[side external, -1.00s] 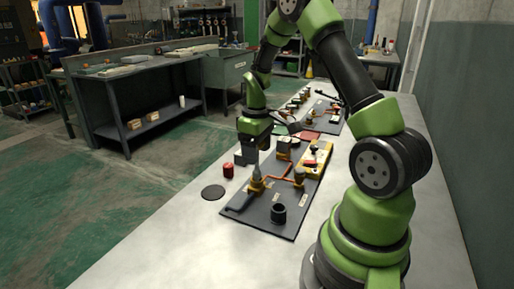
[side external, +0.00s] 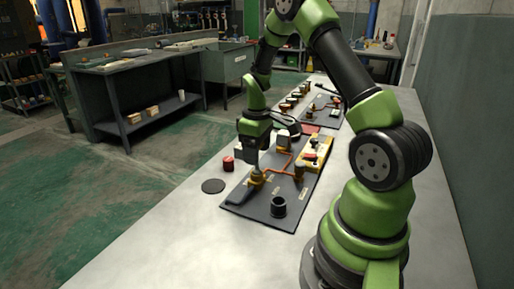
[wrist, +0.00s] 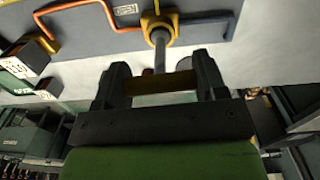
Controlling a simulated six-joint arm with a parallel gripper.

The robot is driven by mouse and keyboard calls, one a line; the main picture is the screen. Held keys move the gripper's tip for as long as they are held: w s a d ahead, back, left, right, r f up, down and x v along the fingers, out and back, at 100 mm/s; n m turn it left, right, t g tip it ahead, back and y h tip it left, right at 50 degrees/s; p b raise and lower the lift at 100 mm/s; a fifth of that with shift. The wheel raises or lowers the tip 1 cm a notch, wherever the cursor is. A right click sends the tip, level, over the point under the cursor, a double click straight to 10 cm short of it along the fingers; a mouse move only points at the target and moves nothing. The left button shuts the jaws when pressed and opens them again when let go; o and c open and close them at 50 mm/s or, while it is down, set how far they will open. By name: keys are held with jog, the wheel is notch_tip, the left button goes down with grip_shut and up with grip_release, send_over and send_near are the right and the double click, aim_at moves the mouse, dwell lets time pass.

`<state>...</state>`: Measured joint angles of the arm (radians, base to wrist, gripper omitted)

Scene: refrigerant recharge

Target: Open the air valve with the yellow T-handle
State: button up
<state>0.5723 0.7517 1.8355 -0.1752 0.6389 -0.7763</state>
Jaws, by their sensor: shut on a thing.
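The air valve has a yellow body (wrist: 158,24) on the grey board, with a grey stem leading to a yellow crossbar, the T-handle (wrist: 145,87). My gripper (wrist: 162,80) is shut on this T-handle, with one dark finger at each end of the bar in the wrist view. In the side view, my gripper (side external: 255,162) is over the valve (side external: 257,178) at the board's left part and hides most of the handle. I cannot tell the handle's turn angle clearly from the side view.
The grey board (side external: 248,208) also bears orange pipes, a black cup (side external: 278,207) and a yellow device (side external: 316,151). A red cap (side external: 228,163) and a black disc (side external: 213,186) lie left of it. The table's front (side external: 180,250) is clear.

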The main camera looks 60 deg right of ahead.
jog(key=shift+n, duration=1.3)
jog(key=n, duration=0.3)
